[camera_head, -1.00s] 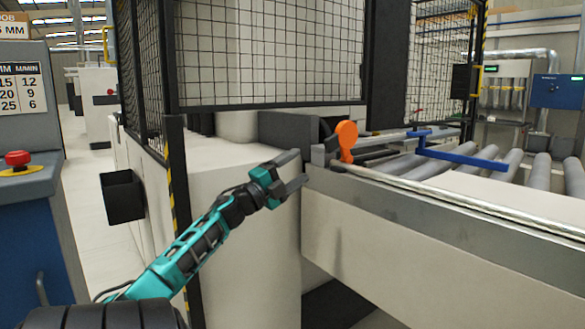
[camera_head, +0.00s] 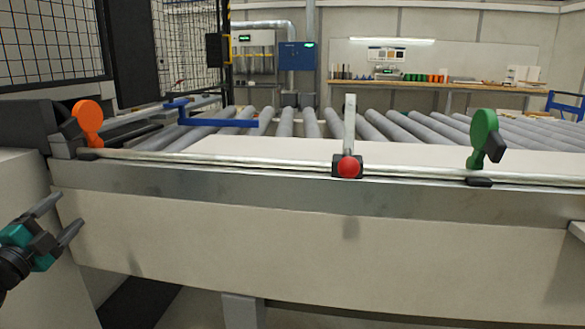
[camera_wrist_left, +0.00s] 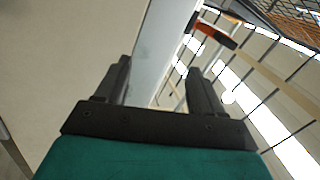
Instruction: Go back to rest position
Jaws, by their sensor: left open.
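My left gripper (camera_head: 62,215) is at the left edge of the head view, in front of the machine's pale side and beside the left end of the long rail. Its two dark fingers are apart with nothing between them. In the left wrist view the gripper (camera_wrist_left: 160,85) also shows open and empty, with the grey rail face (camera_wrist_left: 160,45) beyond its fingertips and apart from what I can judge. My right gripper is in neither view.
An orange paddle (camera_head: 87,118), a red-knobbed stop (camera_head: 348,167) and a green paddle (camera_head: 483,135) stand along the rail (camera_head: 250,160). Grey rollers (camera_head: 312,122) and a blue bar (camera_head: 205,120) lie behind. A mesh cage (camera_head: 50,45) stands at the left.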

